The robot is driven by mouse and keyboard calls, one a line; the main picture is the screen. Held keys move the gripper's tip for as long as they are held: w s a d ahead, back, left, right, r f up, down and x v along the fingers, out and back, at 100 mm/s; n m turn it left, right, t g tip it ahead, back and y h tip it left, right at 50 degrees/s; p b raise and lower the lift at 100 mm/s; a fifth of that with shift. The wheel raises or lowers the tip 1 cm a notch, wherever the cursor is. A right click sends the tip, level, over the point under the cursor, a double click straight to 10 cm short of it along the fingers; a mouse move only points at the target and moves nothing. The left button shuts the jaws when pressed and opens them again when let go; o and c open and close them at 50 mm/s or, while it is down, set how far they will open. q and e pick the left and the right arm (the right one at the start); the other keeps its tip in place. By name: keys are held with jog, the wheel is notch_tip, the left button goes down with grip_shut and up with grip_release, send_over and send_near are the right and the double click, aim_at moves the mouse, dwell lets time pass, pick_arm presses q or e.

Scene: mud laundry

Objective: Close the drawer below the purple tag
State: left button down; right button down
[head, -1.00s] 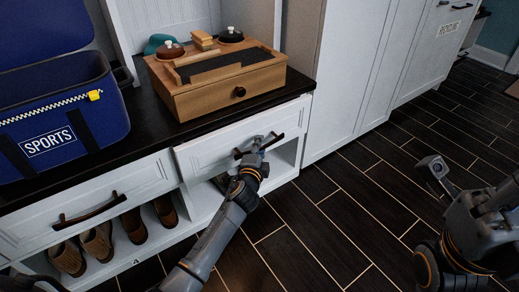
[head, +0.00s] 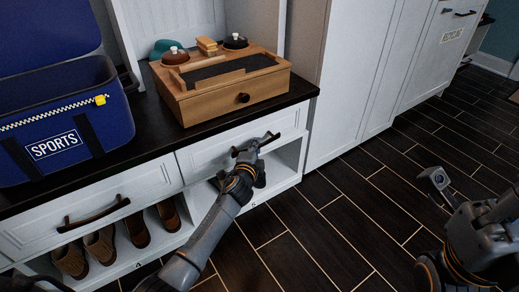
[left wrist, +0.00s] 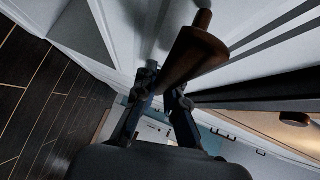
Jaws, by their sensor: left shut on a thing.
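The right-hand white drawer (head: 215,151) sits under the dark counter, below the wooden box, and its front looks close to flush with the cabinet. Its dark curved handle (head: 270,139) also shows as a brown bar in the left wrist view (left wrist: 190,58). My left gripper (head: 245,157) is shut on the handle near its left end; the wrist view shows the fingers (left wrist: 162,90) at the bar. I cannot make out a purple tag in either view. My right gripper (head: 440,185) is at the right edge, over the floor and away from the drawer; its finger opening is unclear.
A left drawer (head: 90,210) with a dark handle is beside it, above several brown shoes (head: 105,245). A blue SPORTS bag (head: 60,120) and the wooden box (head: 220,95) stand on the counter. Tall white cabinets (head: 345,80) are at right. The dark tiled floor (head: 330,220) is clear.

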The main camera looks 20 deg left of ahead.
pick_arm(q)
jog(key=c, duration=1.4)
grip_release()
jog(key=shift+w+a, duration=0.15)
jog(key=shift+a, duration=0.1)
jog(key=shift+s+d, duration=0.1)
jog(key=shift+s, duration=0.35)
jog(key=s+d+r, duration=0.1)
jog(key=s, duration=1)
jog(key=shift+r, duration=0.35)
jog(key=shift+d, duration=0.1)
